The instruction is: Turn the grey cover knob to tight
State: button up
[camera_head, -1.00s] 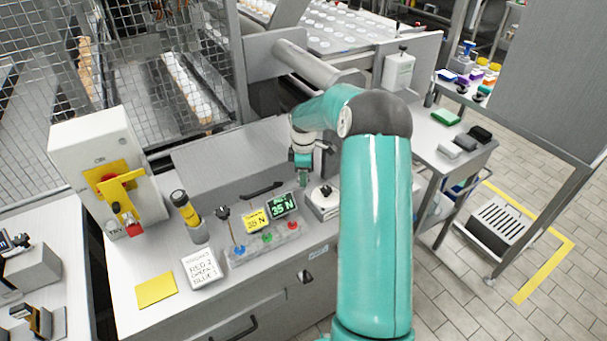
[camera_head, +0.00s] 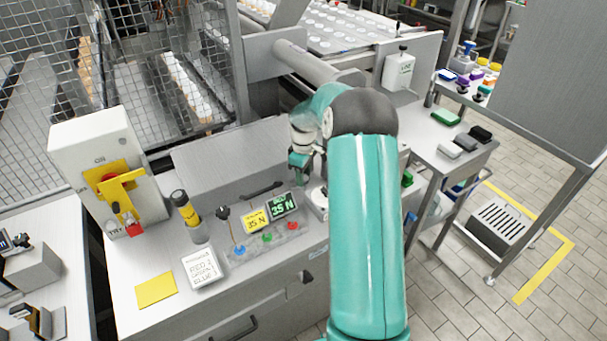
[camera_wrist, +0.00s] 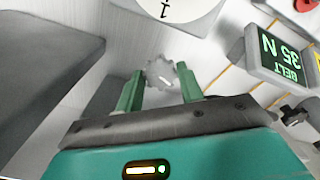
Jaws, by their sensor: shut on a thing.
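The grey cover knob (camera_wrist: 160,75) has a scalloped rim and a short white mark on its face, seen in the wrist view between my fingers. My gripper (camera_wrist: 160,82) is shut on it, with one green finger on each side. In the head view my gripper (camera_head: 300,165) points down at the right rear of the grey bench, beside the sloped grey cover (camera_head: 225,160). The knob is hidden there behind my gripper and arm. I cannot read from the mark whether the knob is tight.
A green display reading 35 N (camera_head: 284,205) and a yellow display (camera_head: 256,220) stand in front of my gripper. A black-knobbed lever (camera_head: 223,213) rises left of them.

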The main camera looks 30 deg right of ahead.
jog(key=m, duration=0.6)
jog(key=shift+m, duration=0.3)
jog(key=m, duration=0.6)
jog(key=shift+m, duration=0.3)
jog(key=o, duration=1)
jog(key=shift+a, duration=0.1)
jog(key=shift+r, duration=0.1)
notch_tip(320, 180, up, 14)
jog(key=shift+f, duration=0.15)
